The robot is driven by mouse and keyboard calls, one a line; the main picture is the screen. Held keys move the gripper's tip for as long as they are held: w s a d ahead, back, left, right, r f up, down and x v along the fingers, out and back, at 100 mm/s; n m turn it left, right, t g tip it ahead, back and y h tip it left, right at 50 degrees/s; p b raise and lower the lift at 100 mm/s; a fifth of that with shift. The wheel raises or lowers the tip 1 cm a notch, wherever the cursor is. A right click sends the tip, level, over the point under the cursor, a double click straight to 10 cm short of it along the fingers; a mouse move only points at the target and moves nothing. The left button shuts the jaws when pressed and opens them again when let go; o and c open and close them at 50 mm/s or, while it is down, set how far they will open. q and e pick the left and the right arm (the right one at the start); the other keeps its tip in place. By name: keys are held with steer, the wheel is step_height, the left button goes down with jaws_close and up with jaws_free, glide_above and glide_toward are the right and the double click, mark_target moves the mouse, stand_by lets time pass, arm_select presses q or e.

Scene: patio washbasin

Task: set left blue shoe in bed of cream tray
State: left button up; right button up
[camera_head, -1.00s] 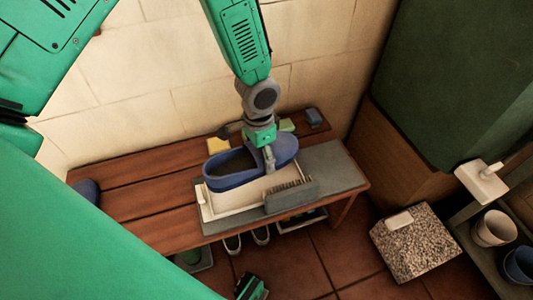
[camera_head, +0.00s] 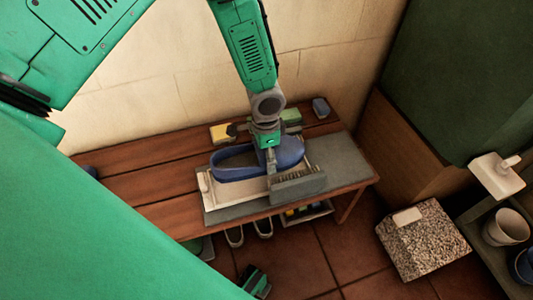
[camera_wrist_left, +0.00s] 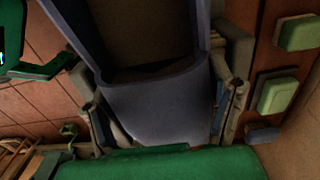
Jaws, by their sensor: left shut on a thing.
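My left gripper (camera_head: 271,160) is shut on a blue shoe (camera_head: 232,172), a clog-like shoe with a dark inside. The shoe lies lengthwise over the cream tray (camera_head: 228,193) on the bench. It hides the tray's far part, and I cannot tell whether it touches the bed. In the left wrist view the fingers (camera_wrist_left: 165,112) straddle one end of the shoe (camera_wrist_left: 160,108). Another blue shape (camera_head: 90,171), perhaps the other shoe, shows at the bench's left, mostly behind my arm. A green and black part (camera_head: 257,282) low in view may be my right gripper; its jaws are unclear.
A grey brush (camera_head: 297,186) is at the tray's front right on a grey mat (camera_head: 345,165). A yellow sponge (camera_head: 221,133), a green block (camera_head: 291,116) and a blue-grey block (camera_head: 321,108) line the back. A speckled block (camera_head: 424,245) stands right.

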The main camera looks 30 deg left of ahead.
arm_select(q)
steer(key=shift+d+f+b, duration=0.1)
steer(key=shift+f+b, duration=1.4)
steer(key=shift+f, duration=1.65)
steer(key=o, duration=1.4)
steer(key=shift+o, duration=0.2)
